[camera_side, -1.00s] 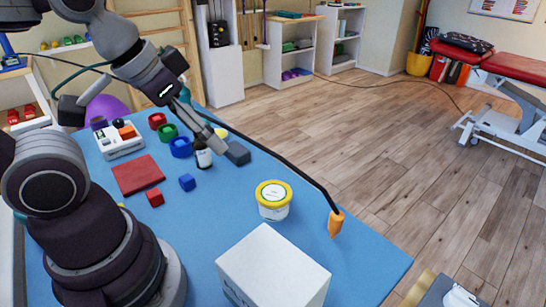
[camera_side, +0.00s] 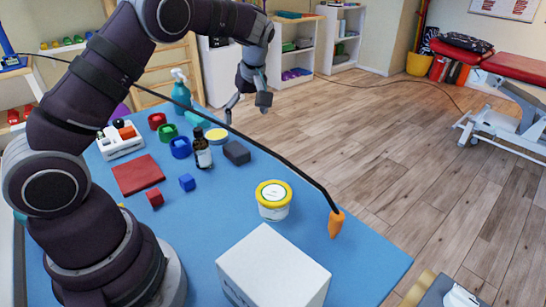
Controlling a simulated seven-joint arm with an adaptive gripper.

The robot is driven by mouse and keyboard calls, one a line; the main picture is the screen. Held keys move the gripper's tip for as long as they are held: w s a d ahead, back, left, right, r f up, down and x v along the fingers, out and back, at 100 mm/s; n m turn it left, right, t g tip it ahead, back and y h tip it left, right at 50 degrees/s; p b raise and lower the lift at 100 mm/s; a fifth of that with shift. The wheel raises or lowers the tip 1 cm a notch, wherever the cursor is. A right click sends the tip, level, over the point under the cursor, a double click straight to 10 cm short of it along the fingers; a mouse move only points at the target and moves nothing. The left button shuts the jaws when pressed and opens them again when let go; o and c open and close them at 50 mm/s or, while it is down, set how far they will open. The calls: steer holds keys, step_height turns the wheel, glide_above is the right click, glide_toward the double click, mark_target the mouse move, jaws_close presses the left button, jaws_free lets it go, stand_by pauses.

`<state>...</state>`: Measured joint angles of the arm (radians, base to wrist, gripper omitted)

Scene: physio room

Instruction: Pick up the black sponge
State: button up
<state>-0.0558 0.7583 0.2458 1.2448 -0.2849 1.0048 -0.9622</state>
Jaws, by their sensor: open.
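The black sponge (camera_side: 237,152) is a dark block lying on the blue table top (camera_side: 330,270), near its far right edge. It sits just right of a brown bottle with a white label (camera_side: 202,150). My gripper (camera_side: 245,108) is open and empty. In the picture it appears above the sponge and toward the back, with its fingers spread and pointing down, apart from the sponge. How high it is above the table I cannot tell exactly.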

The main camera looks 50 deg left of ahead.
mark_target(236, 148)
steer(key=shift+n+g, duration=0.3)
steer(key=shift+n, duration=0.5)
steer(key=x, duration=0.9)
steer(key=a+x, duration=0.1)
steer(key=x, duration=0.3)
steer(key=shift+s+a, duration=0.1)
steer(key=c, duration=1)
steer(key=shift+c, duration=0.2)
